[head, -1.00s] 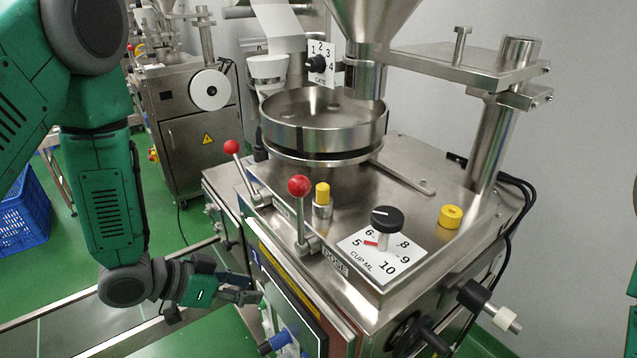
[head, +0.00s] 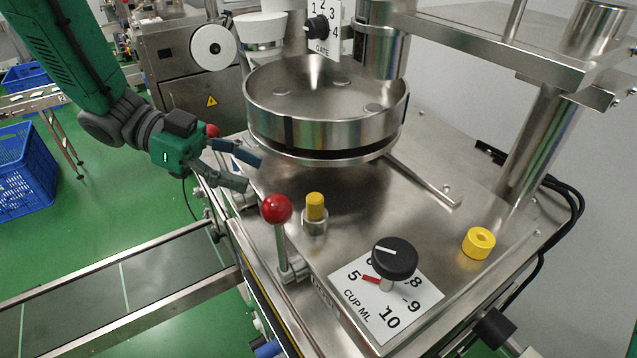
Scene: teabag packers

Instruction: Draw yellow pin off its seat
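The yellow pin (head: 316,206) stands upright in its metal seat (head: 314,223) on the steel machine top, just right of a red-knobbed lever (head: 276,209). My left gripper (head: 254,174) is open and empty, its two dark fingers apart, up and to the left of the pin and not touching it. The gripper partly hides a second red-knobbed lever (head: 212,130) behind it. My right gripper is not in view.
A round steel pan (head: 290,130) stands behind the pin. The black dial (head: 394,258) on its white CUP ML plate (head: 366,312) is at the front right. A conveyor (head: 160,265) runs at the lower left. Blue crates (head: 24,182) stand on the floor.

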